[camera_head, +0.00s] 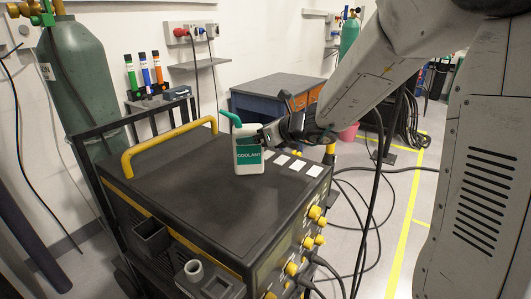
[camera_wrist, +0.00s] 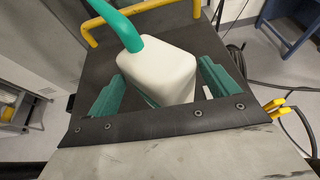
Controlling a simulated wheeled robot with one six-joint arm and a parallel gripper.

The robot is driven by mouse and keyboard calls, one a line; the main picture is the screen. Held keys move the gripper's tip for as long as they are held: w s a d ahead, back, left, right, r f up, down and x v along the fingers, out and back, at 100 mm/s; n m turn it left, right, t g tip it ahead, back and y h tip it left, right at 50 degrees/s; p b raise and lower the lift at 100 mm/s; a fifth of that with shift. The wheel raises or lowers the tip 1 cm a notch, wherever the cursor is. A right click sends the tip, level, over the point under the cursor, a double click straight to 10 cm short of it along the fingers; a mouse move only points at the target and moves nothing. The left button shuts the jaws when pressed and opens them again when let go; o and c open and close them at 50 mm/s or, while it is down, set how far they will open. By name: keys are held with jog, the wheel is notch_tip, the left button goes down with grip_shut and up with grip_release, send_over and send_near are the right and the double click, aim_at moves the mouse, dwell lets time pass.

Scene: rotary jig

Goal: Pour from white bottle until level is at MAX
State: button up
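The white bottle (camera_head: 249,152), with a green COOLANT label and a green bent spout, stands upright on the dark top of a yellow-trimmed machine (camera_head: 190,205). My gripper (camera_head: 268,134) reaches it from the right in the head view. In the wrist view the bottle (camera_wrist: 160,70) sits between the two green finger pads of my gripper (camera_wrist: 165,88). A narrow dark gap shows by the right pad, so the fingers look open around it. A round grey open neck (camera_head: 194,270) stands at the machine's front. No level or MAX mark can be made out.
A yellow handle (camera_head: 127,162) arches over the machine's left side. A square dark holder (camera_head: 151,237) is beside the neck. Green gas cylinder (camera_head: 75,85) stands behind left. Cables (camera_head: 360,215) hang on the right. The machine's top in front of the bottle is clear.

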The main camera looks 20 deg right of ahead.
grip_shut()
jog(key=shift+r, duration=0.1)
